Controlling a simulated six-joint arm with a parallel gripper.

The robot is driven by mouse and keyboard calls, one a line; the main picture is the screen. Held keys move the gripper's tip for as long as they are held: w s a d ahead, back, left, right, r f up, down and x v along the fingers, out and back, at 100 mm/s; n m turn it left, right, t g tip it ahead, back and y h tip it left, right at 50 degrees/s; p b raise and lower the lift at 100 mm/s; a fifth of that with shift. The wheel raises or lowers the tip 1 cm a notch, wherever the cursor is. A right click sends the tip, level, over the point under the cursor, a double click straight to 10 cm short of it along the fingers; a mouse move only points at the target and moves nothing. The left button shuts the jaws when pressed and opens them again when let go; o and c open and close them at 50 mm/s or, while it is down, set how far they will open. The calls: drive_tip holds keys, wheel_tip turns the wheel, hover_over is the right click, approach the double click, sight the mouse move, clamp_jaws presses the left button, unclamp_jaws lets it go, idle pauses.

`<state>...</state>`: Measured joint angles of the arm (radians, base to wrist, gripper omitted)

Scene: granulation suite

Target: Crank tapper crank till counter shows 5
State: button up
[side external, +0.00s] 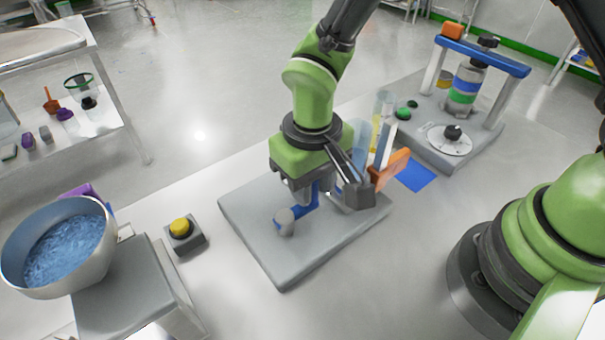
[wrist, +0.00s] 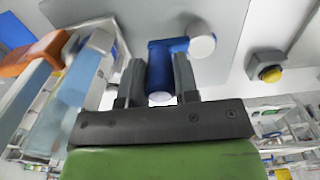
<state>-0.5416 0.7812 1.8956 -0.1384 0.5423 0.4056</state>
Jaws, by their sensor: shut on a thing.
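The crank (side external: 297,214) is a blue arm on a grey base plate (side external: 262,262), with a pale round post (side external: 285,224) at one end. My gripper (side external: 314,188) points down over the plate and is shut on the blue upright part at the crank's other end. In the wrist view, the blue crank (wrist: 160,62) sits between my two fingers (wrist: 158,82), with the pale post (wrist: 202,42) to its upper right. Clear cylinders (side external: 361,140) and an orange part (side external: 393,170) stand on the far side of my gripper, partly hidden. I can see no readable counter.
A yellow button (side external: 180,227) on a grey box lies left of the plate. A steel bowl (side external: 107,232) with blue contents stands at the far left. A blue-barred press frame (side external: 480,56) stands at the back right. Bare table lies in front of the plate.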

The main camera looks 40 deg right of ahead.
drive_tip(key=shift+s, duration=0.25)
drive_tip(key=shift+s+a, duration=0.3)
drive_tip(key=shift+s, duration=0.3)
drive_tip(key=o, duration=0.3)
drive_tip(key=shift+s, duration=0.2)
drive_tip(key=o, duration=0.4)
drive_tip(key=shift+o, duration=0.2)
drive_tip(key=shift+r, duration=0.1)
wheel_tip(320, 180, up, 7)
